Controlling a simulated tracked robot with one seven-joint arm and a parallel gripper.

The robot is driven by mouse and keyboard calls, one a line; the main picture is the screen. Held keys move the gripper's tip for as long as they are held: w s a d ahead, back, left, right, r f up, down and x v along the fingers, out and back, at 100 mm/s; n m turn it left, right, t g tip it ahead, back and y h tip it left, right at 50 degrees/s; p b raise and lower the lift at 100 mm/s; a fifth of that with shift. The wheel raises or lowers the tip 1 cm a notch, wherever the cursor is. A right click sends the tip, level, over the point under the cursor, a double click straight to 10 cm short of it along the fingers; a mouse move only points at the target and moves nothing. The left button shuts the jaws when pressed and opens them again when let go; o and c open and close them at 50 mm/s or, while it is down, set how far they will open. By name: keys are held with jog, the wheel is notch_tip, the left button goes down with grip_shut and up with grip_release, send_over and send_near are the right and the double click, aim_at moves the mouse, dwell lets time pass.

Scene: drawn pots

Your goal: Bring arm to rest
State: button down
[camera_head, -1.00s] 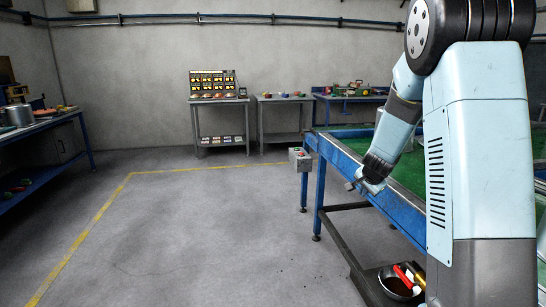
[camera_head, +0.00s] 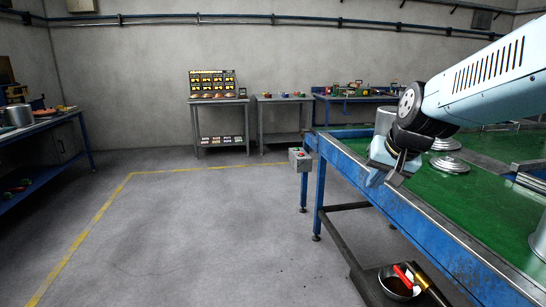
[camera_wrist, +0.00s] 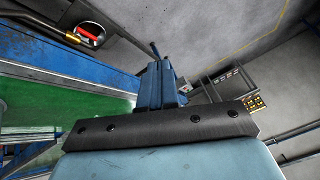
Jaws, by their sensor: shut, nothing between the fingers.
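My gripper (camera_head: 386,177) is in the head view at the left edge of the green-topped table, at the end of my bent light-blue arm. It is shut and holds nothing. In the wrist view my gripper (camera_wrist: 160,78) points up the picture, with the blue table rail and green top to its left. The arm reaches in from the right and hides part of the table.
The blue-framed table (camera_head: 430,215) carries metal lids (camera_head: 449,164) and a grey pot (camera_head: 384,122) behind my arm. Another pot (camera_head: 539,238) stands at the right edge. A bowl (camera_head: 397,284) sits on the lower shelf. Floor to the left is clear.

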jog(key=s+n+h, duration=0.1)
jog(key=s+n, duration=0.2)
jog(key=s, duration=1.1)
jog(key=shift+d+r+g+h, duration=0.2)
jog(key=shift+r+g+h, duration=0.05)
jog(key=shift+g+h, duration=0.05)
